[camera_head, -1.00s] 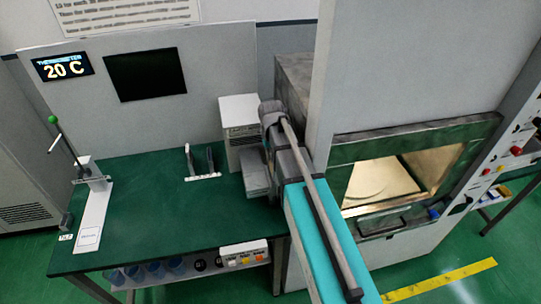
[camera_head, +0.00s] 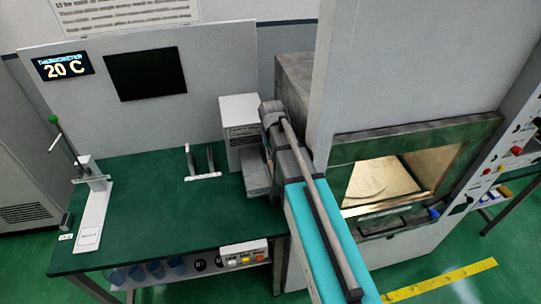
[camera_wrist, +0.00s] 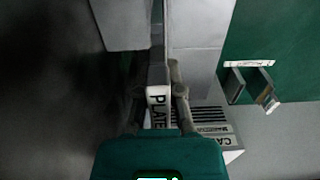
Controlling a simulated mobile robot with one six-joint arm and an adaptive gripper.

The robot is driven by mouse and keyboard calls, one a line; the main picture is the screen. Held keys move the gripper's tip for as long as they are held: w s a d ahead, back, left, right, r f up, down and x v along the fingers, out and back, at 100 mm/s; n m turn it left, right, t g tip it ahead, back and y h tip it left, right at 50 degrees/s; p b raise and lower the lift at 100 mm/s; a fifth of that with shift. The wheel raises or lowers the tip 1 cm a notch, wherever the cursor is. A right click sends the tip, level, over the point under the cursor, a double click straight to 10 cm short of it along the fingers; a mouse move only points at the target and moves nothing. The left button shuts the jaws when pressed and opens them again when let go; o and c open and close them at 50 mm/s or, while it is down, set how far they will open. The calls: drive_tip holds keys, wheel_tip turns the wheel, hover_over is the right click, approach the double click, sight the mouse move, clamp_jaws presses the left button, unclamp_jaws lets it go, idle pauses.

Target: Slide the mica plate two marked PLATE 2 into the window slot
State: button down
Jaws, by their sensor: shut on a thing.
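In the wrist view my gripper (camera_wrist: 157,105) is shut on a pale plate (camera_wrist: 157,108) whose end reads PLATE. Its number is hidden. The fingers press it from both sides. The plate's far end cannot be made out against a narrow grey gap between two light grey panels, and I cannot tell whether it touches them. In the head view my arm hides the gripper and plate. The lit window opening (camera_head: 385,178) of the large grey machine is at the right in the head view. I cannot pick out the window slot for certain.
A small plate rack (camera_head: 205,176) stands on the green table (camera_head: 145,215); it also shows in the wrist view (camera_wrist: 250,65). A white labelled box (camera_head: 240,110) stands behind my arm. A stand with a green-knobbed lever (camera_head: 96,200) is at the table's left.

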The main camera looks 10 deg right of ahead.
drive_tip(key=shift+f+b, duration=3.75)
drive_tip(key=shift+f, duration=0.05)
idle(1.5)
drive_tip(key=c, duration=0.7)
unclamp_jaws()
drive_tip(key=shift+s, duration=0.1)
